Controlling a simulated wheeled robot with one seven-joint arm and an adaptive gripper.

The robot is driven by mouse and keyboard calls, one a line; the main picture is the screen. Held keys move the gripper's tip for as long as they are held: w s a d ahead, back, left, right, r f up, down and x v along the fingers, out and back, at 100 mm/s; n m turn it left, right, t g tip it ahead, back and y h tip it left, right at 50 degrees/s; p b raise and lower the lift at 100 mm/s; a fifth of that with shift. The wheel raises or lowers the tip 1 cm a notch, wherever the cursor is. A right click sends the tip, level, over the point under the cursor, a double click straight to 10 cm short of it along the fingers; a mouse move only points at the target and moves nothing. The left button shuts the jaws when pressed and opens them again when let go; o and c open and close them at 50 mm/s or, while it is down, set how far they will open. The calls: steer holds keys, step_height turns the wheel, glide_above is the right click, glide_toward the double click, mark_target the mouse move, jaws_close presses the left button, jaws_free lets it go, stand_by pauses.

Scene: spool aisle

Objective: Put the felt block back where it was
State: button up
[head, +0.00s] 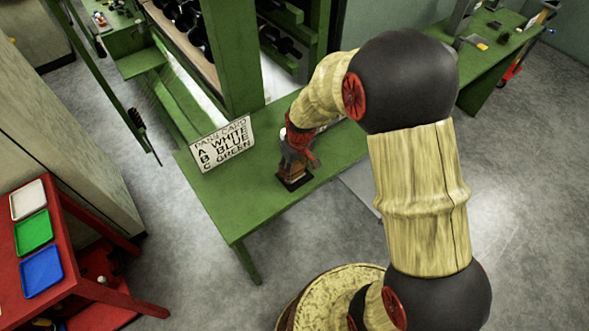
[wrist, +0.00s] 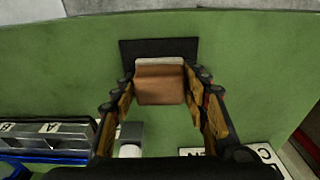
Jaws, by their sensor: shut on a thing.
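The felt block (wrist: 160,84) is brown with a pale grey strip along its far edge. It sits between the fingers of my gripper (wrist: 160,92), which is shut on it. A black square pad (wrist: 158,46) lies on the green table just beyond and around the block in the wrist view. In the head view my gripper (head: 297,160) points down over the black pad (head: 292,184) near the table's front edge, with the block mostly hidden by the fingers. I cannot tell whether the block touches the pad.
A white card (head: 222,143) listing A white, B blue, C green stands on the green table (head: 235,205). A red table (head: 85,262) at left bears white (head: 28,199), green (head: 33,231) and blue (head: 42,270) trays. The wrist view shows grey lettered blocks (wrist: 45,133) at lower left.

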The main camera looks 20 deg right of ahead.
steer(key=o, duration=1.1)
steer(key=shift+f, duration=0.1)
step_height(320, 180, up, 12)
steer(key=s+p, duration=0.1)
steer(key=p, duration=0.2)
step_height(320, 180, up, 13)
steer(key=m+t, duration=0.1)
steer(key=t, duration=0.1)
glide_above(297, 170)
steer(key=s, duration=0.8)
steer(key=s+r+m+t, duration=0.2)
steer(key=s+r, duration=0.5)
steer(key=s, duration=0.5)
steer(key=shift+s+a+r+m, duration=0.2)
steer(key=shift+s+m, duration=0.1)
steer(key=shift+s, duration=0.1)
